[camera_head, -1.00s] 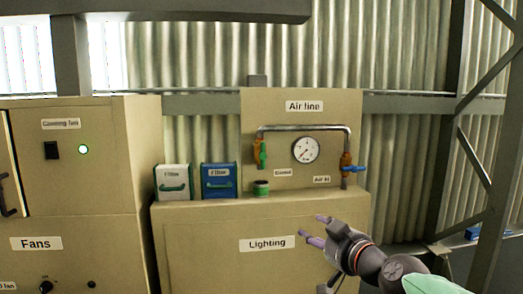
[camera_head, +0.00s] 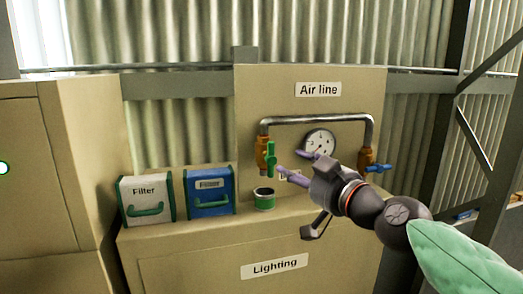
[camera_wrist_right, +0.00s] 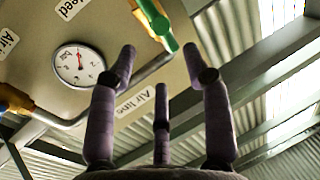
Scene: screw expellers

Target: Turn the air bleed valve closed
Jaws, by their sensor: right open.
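The bleed valve on the air line panel has an orange body (camera_head: 261,148) and a green handle (camera_head: 271,160) that hangs straight down. In the right wrist view the green handle (camera_wrist_right: 160,35) shows at the top, beyond the fingers. My right gripper (camera_head: 290,164) has purple fingers, spread open and empty, just right of the handle in the head view. It also shows in the right wrist view (camera_wrist_right: 165,72). I cannot tell whether a fingertip touches the handle. The gripper covers the label under the pipe. My left gripper is not in view.
A second orange valve with a blue handle (camera_head: 378,168) stands at the panel's right, and a gauge (camera_head: 319,144) sits between. A green-banded cup (camera_head: 264,198), a blue filter box (camera_head: 209,191) and a white one (camera_head: 147,197) stand on the lighting cabinet (camera_head: 190,255).

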